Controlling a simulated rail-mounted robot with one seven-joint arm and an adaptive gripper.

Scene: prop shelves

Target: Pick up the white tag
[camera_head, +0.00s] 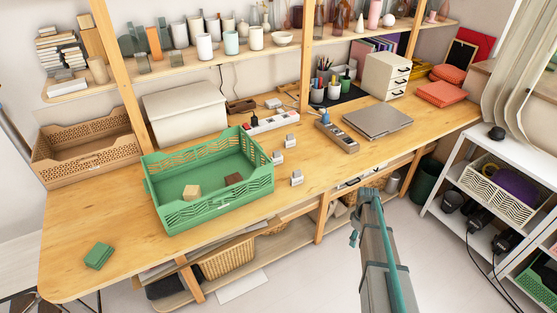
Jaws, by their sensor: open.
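No object is clearly a white tag at this size. Three small white-and-grey pieces, one at the front (296,177), one in the middle (278,157) and one at the back (291,140), stand on the wooden table (110,215) right of the green crate (188,217). I cannot tell whether any is the tag. My arm rises from the bottom, and my gripper (368,194) is at its far end by the table's front edge, right of these pieces. It is open, small in view, and appears empty. Its fingertips are hard to make out.
A power strip (270,124), a grey device (337,136) and a closed laptop (378,121) lie behind. Bare tabletop surrounds the small pieces.

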